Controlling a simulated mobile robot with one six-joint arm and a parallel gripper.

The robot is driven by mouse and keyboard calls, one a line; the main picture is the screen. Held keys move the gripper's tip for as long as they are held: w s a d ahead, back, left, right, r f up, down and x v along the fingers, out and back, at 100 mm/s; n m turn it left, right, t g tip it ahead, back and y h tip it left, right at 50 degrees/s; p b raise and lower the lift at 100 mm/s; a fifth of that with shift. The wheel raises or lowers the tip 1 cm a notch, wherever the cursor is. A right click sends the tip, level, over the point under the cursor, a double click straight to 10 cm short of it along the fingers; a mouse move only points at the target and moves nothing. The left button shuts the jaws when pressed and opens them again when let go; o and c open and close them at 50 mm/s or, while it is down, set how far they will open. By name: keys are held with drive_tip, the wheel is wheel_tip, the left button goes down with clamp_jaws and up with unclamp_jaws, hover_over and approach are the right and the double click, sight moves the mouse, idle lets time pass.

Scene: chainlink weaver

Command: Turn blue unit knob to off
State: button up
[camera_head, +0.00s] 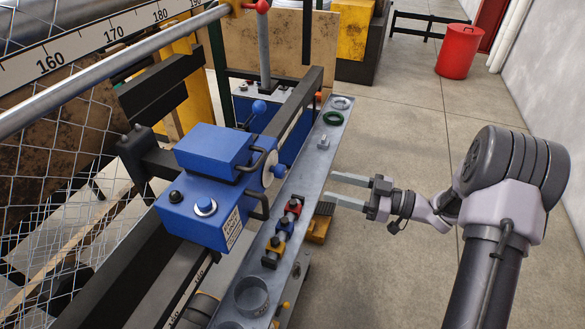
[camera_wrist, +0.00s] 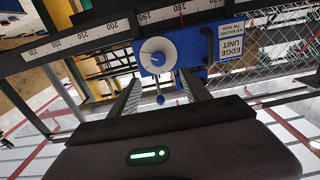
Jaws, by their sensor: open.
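The blue unit (camera_head: 205,165) is a blue box on the rail at the centre left of the head view. A white round dial (camera_head: 268,178) with a blue knob (camera_head: 279,171) is on its right face. In the wrist view the knob (camera_wrist: 157,58) sits on the white dial, on the blue face beside a label reading "EDGE UNIT". My gripper (camera_head: 329,187) is open and empty, right of the dial and apart from it. In the wrist view its two fingers (camera_wrist: 159,78) point towards the dial, one to each side. The knob's marked setting is too small to read.
A blue ball lever (camera_head: 259,107) stands behind the unit. Chain-link mesh (camera_head: 55,200) is at left.

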sight(284, 173)
drive_tip(key=b+x, duration=0.2)
drive_tip(key=x, duration=1.1)
drive_tip(key=shift+w+f, duration=0.1)
clamp_jaws()
